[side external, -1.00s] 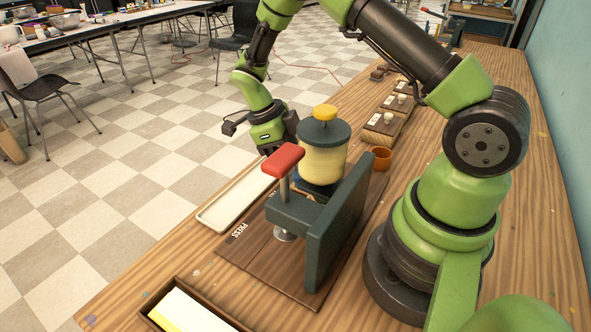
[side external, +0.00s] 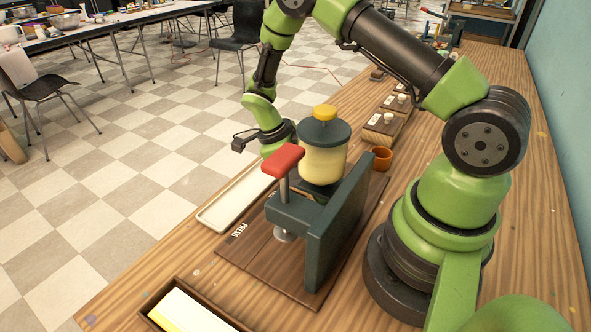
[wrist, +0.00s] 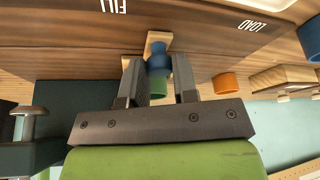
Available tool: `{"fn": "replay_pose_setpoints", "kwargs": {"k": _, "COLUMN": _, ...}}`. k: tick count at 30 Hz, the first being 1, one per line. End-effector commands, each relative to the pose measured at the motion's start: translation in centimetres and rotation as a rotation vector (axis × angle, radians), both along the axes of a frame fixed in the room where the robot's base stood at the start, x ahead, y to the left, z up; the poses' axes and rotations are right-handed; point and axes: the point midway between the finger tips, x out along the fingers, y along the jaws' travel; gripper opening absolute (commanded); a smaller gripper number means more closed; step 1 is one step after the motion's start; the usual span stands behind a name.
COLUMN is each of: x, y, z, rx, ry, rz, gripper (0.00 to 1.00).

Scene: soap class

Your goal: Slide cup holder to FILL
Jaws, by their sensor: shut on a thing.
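In the wrist view my gripper (wrist: 158,77) is shut on a blue piece (wrist: 158,62), which I take for the cup holder. A light wooden piece (wrist: 158,41) shows beside it and a small green piece (wrist: 158,88) shows between the fingers. The FILL label (wrist: 115,5) lies to the left of the fingers, and the LOAD label (wrist: 251,26) to the right. In the side view my wrist is behind the cream tank (side external: 322,164); the fingertips and the cup holder are hidden there.
A press with a red handle (side external: 283,160) and an upright dark plate (side external: 338,232) stands in front of the tank. An orange cup (side external: 381,158) is right of it. A pale tray (side external: 234,199) lies left. Small wooden blocks (side external: 384,128) stand behind.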

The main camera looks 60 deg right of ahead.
Motion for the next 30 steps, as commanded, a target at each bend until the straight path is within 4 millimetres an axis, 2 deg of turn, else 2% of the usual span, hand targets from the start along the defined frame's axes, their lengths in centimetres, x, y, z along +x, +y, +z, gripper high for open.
{"fn": "replay_pose_setpoints", "kwargs": {"k": 8, "x": 0.1, "y": 3.9, "z": 0.0, "rx": 0.0, "ry": -0.002, "rz": 0.005, "gripper": 0.0}}
{"fn": "replay_pose_setpoints", "kwargs": {"k": 17, "x": 0.1, "y": 4.2, "z": 0.1, "rx": 0.0, "ry": -0.002, "rz": 0.0, "gripper": 0.0}}
{"fn": "replay_pose_setpoints", "kwargs": {"k": 18, "x": 0.1, "y": 4.2, "z": 0.1, "rx": 0.0, "ry": -0.002, "rz": 0.0, "gripper": 0.34}}
{"fn": "replay_pose_setpoints", "kwargs": {"k": 21, "x": 0.1, "y": 4.2, "z": 0.1, "rx": 0.0, "ry": -0.002, "rz": 0.0, "gripper": 0.52}}
{"fn": "replay_pose_setpoints", "kwargs": {"k": 30, "x": 0.2, "y": 4.2, "z": 0.3, "rx": -0.001, "ry": -0.003, "rz": 0.001, "gripper": 0.52}}
